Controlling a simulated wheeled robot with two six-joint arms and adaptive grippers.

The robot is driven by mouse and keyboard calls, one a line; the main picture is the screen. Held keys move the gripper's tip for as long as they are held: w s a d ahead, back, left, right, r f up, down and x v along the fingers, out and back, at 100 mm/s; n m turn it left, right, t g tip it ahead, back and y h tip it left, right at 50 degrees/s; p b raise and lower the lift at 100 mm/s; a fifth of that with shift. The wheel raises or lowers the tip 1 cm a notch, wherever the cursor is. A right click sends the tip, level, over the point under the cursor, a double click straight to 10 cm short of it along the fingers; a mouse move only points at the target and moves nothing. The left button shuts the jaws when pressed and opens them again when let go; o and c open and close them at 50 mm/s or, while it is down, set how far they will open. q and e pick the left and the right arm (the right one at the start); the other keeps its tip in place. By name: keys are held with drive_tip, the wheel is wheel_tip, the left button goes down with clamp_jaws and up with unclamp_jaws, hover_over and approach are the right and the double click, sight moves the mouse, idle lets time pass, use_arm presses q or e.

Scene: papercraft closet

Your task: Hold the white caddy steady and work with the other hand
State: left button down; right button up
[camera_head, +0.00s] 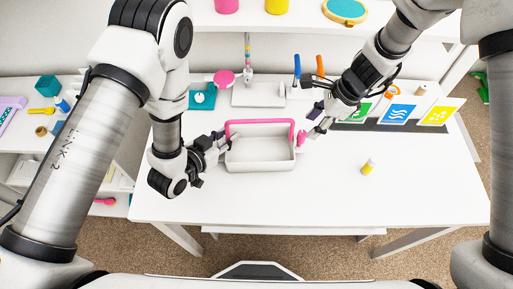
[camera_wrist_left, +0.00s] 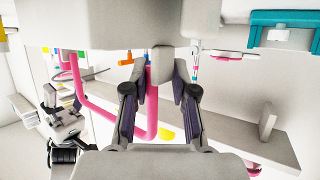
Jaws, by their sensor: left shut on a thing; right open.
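The white caddy (camera_head: 260,160) with a raised pink handle (camera_head: 258,122) stands on the white table (camera_head: 330,200), left of its middle. My left gripper (camera_head: 224,142) is shut on the caddy's left wall. In the left wrist view, the fingers (camera_wrist_left: 160,75) reach the pale caddy (camera_wrist_left: 100,22), and the pink handle (camera_wrist_left: 75,85) runs past them. My right gripper (camera_head: 308,124) is open near the caddy's right end. A small pink object (camera_head: 301,138) sits by its fingertips; I cannot tell whether they touch or whether it belongs to the caddy.
Green, blue and yellow picture cards (camera_head: 397,113) stand on a dark strip at the back right. A teal block (camera_head: 201,97) and a white holder (camera_head: 258,95) stand behind. The table's front is clear.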

use_arm(q)
drive_tip(key=c, duration=0.6)
unclamp_jaws()
drive_tip(key=c, duration=0.7)
drive_tip(key=shift+o, duration=0.2)
drive_tip(key=shift+s+a, duration=0.1)
drive_tip(key=v, duration=0.7)
drive_tip(key=shift+s+a+p, duration=0.15)
drive_tip(key=shift+s+p, duration=0.2)
drive_tip(key=shift+p, duration=0.1)
